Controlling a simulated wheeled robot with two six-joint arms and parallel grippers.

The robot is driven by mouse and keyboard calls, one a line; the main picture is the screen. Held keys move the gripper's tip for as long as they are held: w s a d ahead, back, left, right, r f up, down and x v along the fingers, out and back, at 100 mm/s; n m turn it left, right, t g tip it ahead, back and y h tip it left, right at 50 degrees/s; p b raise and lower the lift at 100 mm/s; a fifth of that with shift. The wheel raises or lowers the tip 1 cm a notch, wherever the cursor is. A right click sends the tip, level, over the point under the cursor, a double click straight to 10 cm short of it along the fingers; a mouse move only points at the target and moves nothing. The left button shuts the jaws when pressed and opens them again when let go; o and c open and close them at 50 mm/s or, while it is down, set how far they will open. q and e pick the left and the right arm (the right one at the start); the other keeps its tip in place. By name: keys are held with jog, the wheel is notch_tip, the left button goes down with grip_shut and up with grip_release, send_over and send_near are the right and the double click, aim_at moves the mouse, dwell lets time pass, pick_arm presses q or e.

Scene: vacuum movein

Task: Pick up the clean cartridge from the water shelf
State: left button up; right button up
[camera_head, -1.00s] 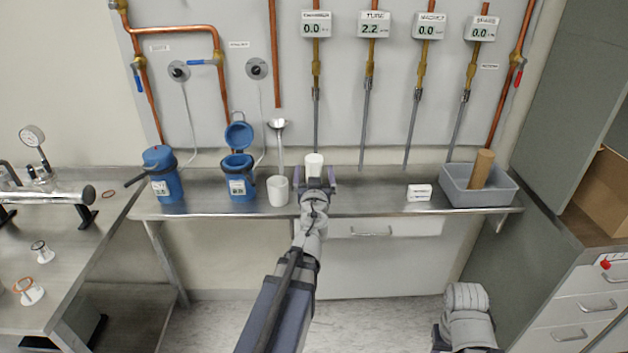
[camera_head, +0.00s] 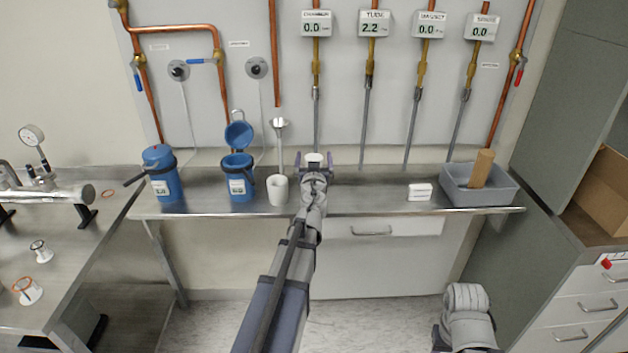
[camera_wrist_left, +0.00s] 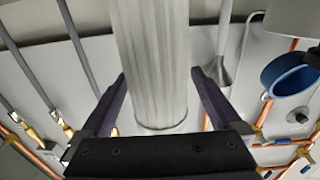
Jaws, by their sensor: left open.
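The clean cartridge is a white pleated cylinder (camera_wrist_left: 155,60), standing upright on the steel water shelf (camera_head: 370,201). Only its white top (camera_head: 313,157) shows in the head view; my gripper hides the rest. My left gripper (camera_head: 317,166) is open at the cartridge. In the left wrist view, its dark fingers (camera_wrist_left: 163,98) stand on either side of the cartridge, with a gap showing on each side. My right arm's link shows at the lower right of the head view, but its gripper is out of view.
A white cup (camera_head: 278,190), an open blue flask (camera_head: 240,184) and a closed blue flask (camera_head: 163,178) stand left of the gripper. A small white label block (camera_head: 419,192) and a grey bin (camera_head: 500,192) with a brown cylinder (camera_head: 481,168) are right. Thin metal pipes hang above the shelf.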

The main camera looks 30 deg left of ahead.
pick_arm(q)
grip_shut()
dwell(0.8)
